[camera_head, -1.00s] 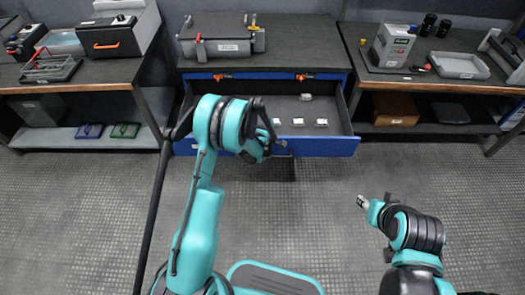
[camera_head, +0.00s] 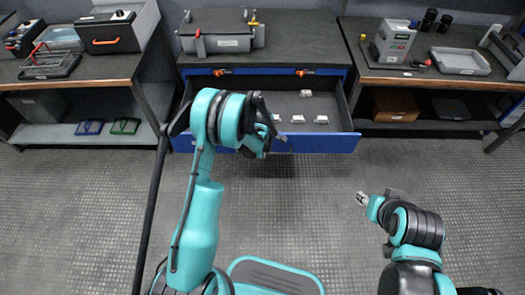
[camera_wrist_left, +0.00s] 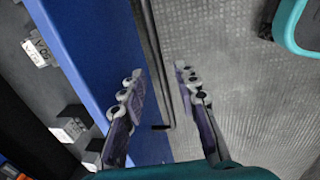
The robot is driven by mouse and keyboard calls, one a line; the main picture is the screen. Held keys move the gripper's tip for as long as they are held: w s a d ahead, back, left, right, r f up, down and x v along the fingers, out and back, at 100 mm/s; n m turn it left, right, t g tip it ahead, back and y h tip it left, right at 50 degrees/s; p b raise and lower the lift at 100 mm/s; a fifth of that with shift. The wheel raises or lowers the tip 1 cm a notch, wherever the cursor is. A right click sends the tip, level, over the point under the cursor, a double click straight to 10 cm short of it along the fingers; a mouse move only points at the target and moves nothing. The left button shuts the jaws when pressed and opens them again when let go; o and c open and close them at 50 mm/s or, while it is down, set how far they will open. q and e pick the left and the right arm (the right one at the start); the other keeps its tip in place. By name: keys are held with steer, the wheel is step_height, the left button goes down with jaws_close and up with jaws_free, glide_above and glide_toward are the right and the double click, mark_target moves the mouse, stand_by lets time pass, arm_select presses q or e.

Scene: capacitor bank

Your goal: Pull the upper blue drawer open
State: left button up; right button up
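The blue drawer (camera_head: 335,144) under the middle bench stands pulled out, with its dark interior and several small pale parts visible from above. Its blue front also fills a diagonal band in the left wrist view (camera_wrist_left: 95,50). A dark handle bar (camera_wrist_left: 153,50) runs along that front. My left gripper (camera_wrist_left: 160,85) is at the drawer front with its fingers apart, one on each side of the bar. A gap shows between bar and fingers. In the head view my arm partly hides this gripper (camera_head: 280,141). My right gripper (camera_head: 362,198) is over the floor, away from the drawer; its fingers are too small to read.
A grey case (camera_head: 220,38) stands on the middle bench. Two orange latches (camera_head: 222,71) sit above the open drawer. Side benches with equipment and lower shelves stand left and right. The grey floor (camera_head: 320,235) in front of the drawer is clear.

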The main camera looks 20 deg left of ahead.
arm_select(q)
step_height(320, 180, up, 11)
steer(key=s, duration=0.2)
steer(key=shift+d+f, duration=0.15)
steer(key=shift+d, duration=0.15)
steer(key=s+r+m+t, duration=0.2)
steer(key=s+r+m, duration=0.85)
steer(key=r, duration=0.55)
steer(key=s+r+m+t, duration=0.2)
steer(key=s+m+t, duration=0.1)
steer(key=s+m, duration=0.7)
steer(key=shift+s+d+r+m+h, duration=0.3)
steer(key=shift+s+d+r+m, duration=0.05)
steer(key=shift+s, duration=1.75)
stand_by(2.3)
